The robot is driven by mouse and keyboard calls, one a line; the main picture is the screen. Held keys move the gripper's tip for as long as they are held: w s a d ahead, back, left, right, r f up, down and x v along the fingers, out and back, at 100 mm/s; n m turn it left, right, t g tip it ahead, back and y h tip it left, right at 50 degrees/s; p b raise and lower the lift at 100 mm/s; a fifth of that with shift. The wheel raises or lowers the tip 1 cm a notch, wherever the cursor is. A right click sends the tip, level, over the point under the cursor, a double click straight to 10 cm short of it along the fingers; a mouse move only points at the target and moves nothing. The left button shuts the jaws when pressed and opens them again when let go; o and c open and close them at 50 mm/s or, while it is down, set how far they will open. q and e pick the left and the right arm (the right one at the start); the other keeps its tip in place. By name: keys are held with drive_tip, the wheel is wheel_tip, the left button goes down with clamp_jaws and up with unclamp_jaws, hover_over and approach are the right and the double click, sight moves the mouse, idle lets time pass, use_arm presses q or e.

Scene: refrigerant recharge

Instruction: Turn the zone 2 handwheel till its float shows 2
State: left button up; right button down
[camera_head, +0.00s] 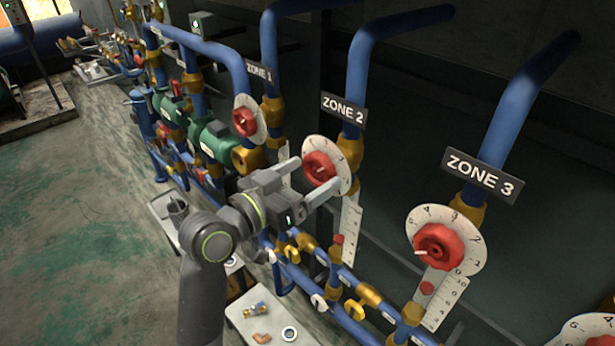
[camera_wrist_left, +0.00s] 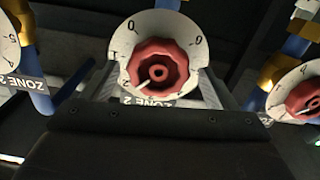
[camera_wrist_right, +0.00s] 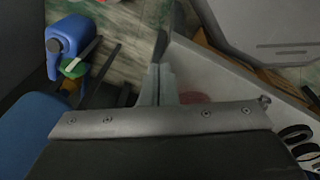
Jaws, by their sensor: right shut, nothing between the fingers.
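The zone 2 handwheel (camera_head: 319,168) is a red knob on a white numbered dial, below the ZONE 2 sign (camera_head: 344,108). In the left wrist view the handwheel (camera_wrist_left: 158,66) is centred, upside down, its white pointer mark toward the lower left. My left gripper (camera_head: 317,173) is open, with its fingers on either side of the wheel; whether they touch it I cannot tell. A white scale (camera_head: 351,222) hangs below, with a small red float (camera_head: 338,239); its reading is too small to tell. My right gripper (camera_wrist_right: 161,72) is shut and empty, away from the wheel.
The zone 1 handwheel (camera_head: 244,121) and zone 3 handwheel (camera_head: 438,246) stand on either side, with blue pipes around. Brass fittings lie on a grey tray (camera_head: 277,318) below. A blue bottle (camera_wrist_right: 70,35) shows in the right wrist view. The floor at left is clear.

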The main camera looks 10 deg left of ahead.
use_arm(q)
drive_tip(key=shift+s, duration=0.1)
drive_tip(key=p+v, duration=0.1)
drive_tip(key=v, duration=0.6)
idle(0.5)
